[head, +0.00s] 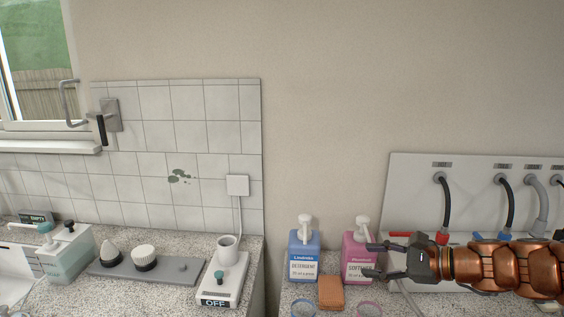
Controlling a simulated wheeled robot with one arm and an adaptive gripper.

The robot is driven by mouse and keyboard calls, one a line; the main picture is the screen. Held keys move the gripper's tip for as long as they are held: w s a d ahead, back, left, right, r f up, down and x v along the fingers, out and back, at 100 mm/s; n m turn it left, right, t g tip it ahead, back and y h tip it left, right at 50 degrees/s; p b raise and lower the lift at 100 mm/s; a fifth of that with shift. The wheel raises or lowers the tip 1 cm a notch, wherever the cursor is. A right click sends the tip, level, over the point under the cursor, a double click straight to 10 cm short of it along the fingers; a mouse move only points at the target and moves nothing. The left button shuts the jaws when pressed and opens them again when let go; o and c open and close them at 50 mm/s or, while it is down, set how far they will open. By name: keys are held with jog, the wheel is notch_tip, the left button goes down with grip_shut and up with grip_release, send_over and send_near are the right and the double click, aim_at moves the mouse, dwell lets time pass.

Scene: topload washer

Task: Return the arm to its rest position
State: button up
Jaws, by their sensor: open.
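My gripper (372,260) reaches in from the right edge on a copper-coloured arm. Its dark fingers point left and are spread apart with nothing seen held between them. The fingers overlap the pink softener bottle (358,242) in the picture; I cannot tell whether they touch it. The arm lies low across the right side of the view, in front of the hose panel.
A blue detergent bottle (304,262) and an orange block (331,293) stand left of my gripper on the speckled counter. Behind the arm is a panel (408,190) with several hoses. The left counter holds a white OFF-labelled unit (232,277) and brushes (145,257).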

jog(key=s+a+f+n+g+h+p, duration=0.1)
jog(key=s+a+f+n+g+h, duration=0.1)
jog(key=s+a+n+g, duration=0.45)
jog(key=s+a+f+n+g+h+p, duration=0.15)
jog(key=s+a+n, duration=0.3)
jog(key=s, duration=0.55)
jog(key=s+d+f+n+h, duration=0.1)
jog(key=s+d+n+h, duration=0.2)
jog(key=s, duration=0.4)
jog(key=s+d+f+n+g+h+p, duration=0.1)
jog(key=s+d+n+h, duration=0.3)
jog(key=s, duration=0.4)
jog(key=shift+s+d+g+h, duration=0.15)
jog(key=shift+d+g+h, duration=0.15)
jog(key=shift+d+h, duration=0.4)
